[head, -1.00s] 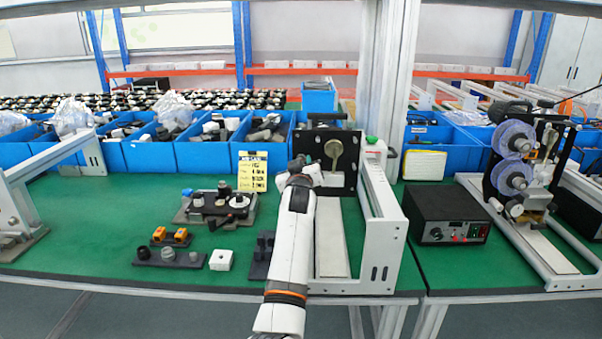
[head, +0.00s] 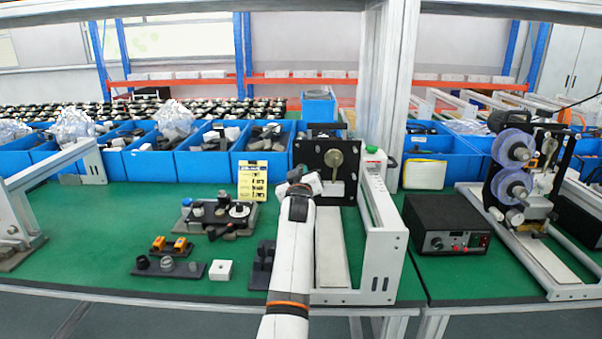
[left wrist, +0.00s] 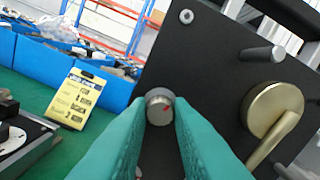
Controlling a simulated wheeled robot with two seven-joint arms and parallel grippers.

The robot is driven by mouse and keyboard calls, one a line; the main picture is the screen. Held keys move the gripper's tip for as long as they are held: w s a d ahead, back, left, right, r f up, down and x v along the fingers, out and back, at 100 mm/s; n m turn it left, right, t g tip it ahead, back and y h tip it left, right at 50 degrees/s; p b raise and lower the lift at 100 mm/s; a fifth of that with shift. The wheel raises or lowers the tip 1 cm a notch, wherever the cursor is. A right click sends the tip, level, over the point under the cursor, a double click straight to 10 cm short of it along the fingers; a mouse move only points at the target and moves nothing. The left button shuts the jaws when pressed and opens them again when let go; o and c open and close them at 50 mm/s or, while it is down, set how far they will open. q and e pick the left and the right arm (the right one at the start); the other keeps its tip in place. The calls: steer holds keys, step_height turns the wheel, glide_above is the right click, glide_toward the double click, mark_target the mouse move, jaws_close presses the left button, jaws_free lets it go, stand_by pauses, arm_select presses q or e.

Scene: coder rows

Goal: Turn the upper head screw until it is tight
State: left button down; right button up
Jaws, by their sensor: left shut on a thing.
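A round grey screw head (left wrist: 158,106) with a red mark sits at the left edge of the black plate (left wrist: 215,60) in the left wrist view. My left gripper (left wrist: 160,116) has its two teal fingers on either side of this screw head and is shut on it. A brass disc with a lever (left wrist: 272,112) is on the plate to the right. In the head view the plate (head: 313,152) stands upright on its frame, with my left arm reaching to its lower left; the fingertips and the screw cannot be made out there. My right gripper is not in view.
A small bolt (left wrist: 186,16) and a grey post (left wrist: 262,54) are also on the plate. A yellow card (head: 253,180) stands left of it, near a dark fixture (head: 222,217). Blue bins (head: 206,162) line the back. A black control box (head: 446,222) stands right.

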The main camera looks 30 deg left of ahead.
arm_select(q)
steer(key=m+p, duration=0.4)
steer(key=m, duration=0.5)
steer(key=shift+m, duration=0.3)
steer(key=c, duration=1.4)
jaws_free()
steer(key=shift+w, duration=0.1)
steer(key=shift+c, duration=0.2)
